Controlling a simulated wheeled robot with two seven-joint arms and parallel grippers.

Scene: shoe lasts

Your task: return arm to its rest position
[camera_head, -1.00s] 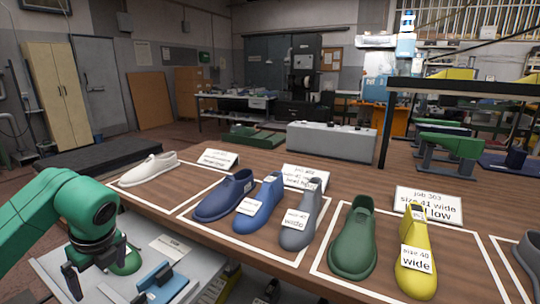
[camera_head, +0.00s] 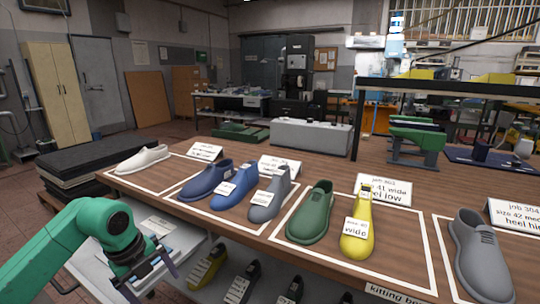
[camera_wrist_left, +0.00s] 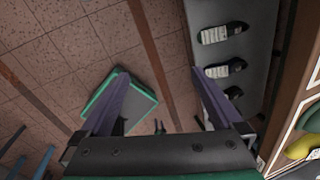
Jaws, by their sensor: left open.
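My left arm reaches in from the lower left of the head view. Its gripper (camera_head: 150,284) is low beside the table's front edge, tilted, with the jaws partly cut off by the picture's bottom. In the left wrist view the two fingers (camera_wrist_left: 158,74) are spread apart with nothing between them, above the tiled floor. No right arm shows. On the wooden table (camera_head: 400,258) stand a white shoe (camera_head: 143,159), a dark blue shoe (camera_head: 206,181), a blue last (camera_head: 235,187), a grey last (camera_head: 270,196), a green shoe (camera_head: 311,212), a yellow last (camera_head: 357,228) and a grey shoe (camera_head: 480,255).
Several labelled lasts stand on a lower shelf under the table, including a yellow one (camera_head: 207,268). A pale surface (camera_head: 90,268) lies behind my left arm. Job cards, such as one (camera_head: 384,188), stand behind white outlines. A green-edged dark mat (camera_wrist_left: 120,100) lies on the floor.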

